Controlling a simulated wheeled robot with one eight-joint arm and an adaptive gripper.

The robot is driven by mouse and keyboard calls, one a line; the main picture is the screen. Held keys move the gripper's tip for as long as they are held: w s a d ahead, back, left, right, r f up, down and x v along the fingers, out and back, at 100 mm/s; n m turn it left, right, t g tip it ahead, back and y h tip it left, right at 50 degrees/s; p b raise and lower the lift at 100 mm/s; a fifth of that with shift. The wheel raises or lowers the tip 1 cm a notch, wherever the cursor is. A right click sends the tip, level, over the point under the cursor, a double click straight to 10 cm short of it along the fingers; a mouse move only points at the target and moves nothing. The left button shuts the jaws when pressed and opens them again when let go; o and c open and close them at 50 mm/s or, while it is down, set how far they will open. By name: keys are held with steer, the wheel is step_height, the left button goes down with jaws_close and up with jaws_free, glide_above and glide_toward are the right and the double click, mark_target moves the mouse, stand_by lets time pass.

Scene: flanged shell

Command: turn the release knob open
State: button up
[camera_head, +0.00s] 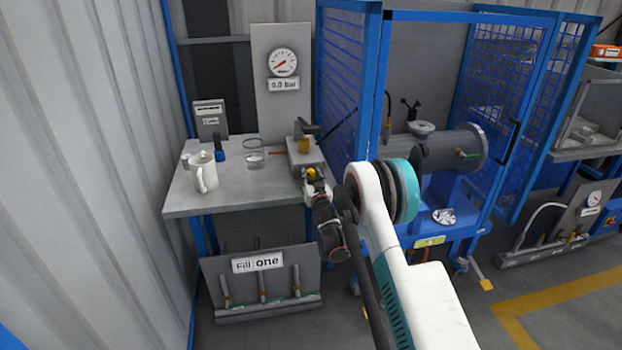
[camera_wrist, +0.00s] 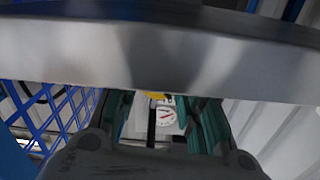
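A small round yellow knob (camera_head: 311,172) shows at the front of a grey hand-pump block (camera_head: 305,155) on the right end of the steel bench (camera_head: 240,190). My gripper (camera_head: 317,188) is at the bench's front edge, close in front of the knob. In the wrist view my gripper (camera_wrist: 158,112) has its two fingers apart, and a bit of yellow (camera_wrist: 156,95) shows between them. Most of the knob is hidden there by the bench's grey edge (camera_wrist: 150,55). I cannot tell whether the fingers touch the knob.
A gauge (camera_head: 283,62) above reads "0.0 bar". A blue mesh cage (camera_head: 345,90) stands right of the bench. A pipe rack (camera_head: 260,285) sits below.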

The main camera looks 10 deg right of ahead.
steer(key=shift+c, duration=0.7)
steer(key=shift+n, duration=1.5)
steer(key=o, duration=1.1)
steer(key=shift+c, duration=0.2)
steer(key=s, duration=1.2)
